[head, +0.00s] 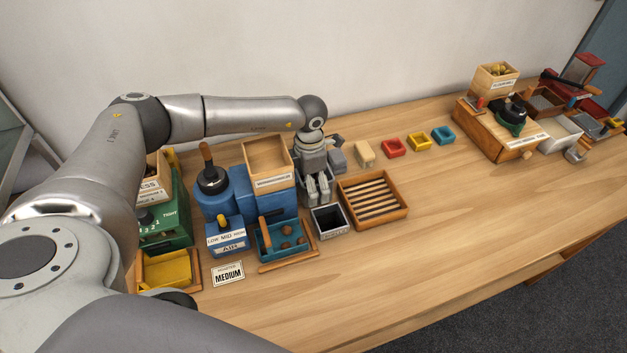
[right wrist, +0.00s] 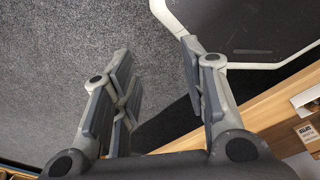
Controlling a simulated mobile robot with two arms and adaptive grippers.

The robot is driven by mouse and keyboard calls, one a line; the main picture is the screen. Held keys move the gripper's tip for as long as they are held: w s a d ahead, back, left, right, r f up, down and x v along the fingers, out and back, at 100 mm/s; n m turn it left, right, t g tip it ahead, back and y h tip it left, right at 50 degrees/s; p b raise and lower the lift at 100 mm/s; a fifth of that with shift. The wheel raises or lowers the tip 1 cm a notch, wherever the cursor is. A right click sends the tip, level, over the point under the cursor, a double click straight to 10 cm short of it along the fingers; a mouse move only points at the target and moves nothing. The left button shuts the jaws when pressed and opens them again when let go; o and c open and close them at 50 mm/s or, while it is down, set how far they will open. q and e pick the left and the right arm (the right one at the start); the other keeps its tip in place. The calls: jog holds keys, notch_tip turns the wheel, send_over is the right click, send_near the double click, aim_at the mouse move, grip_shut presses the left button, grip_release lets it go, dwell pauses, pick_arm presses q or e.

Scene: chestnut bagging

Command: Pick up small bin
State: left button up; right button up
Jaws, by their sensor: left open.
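A small dark-lined bin (head: 330,221) with a pale rim stands on the table between the blue tray and the slatted wooden tray. It looks empty. My left gripper (head: 319,198) points down right behind the bin's far rim. Its fingers are open, with nothing visible between them. I cannot tell whether they touch the bin. My right gripper (right wrist: 158,100) shows in the right wrist view, open and empty, with its fingers wide apart above the grey carpet.
The blue tray (head: 262,240) with several chestnuts is left of the bin. The slatted wooden tray (head: 405,209) is close on its right. A blue machine (head: 277,204) stands behind left. Red, yellow and blue little trays (head: 393,147) lie farther back. The table front is clear.

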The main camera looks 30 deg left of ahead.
pick_arm(q)
jog(key=c, duration=1.6)
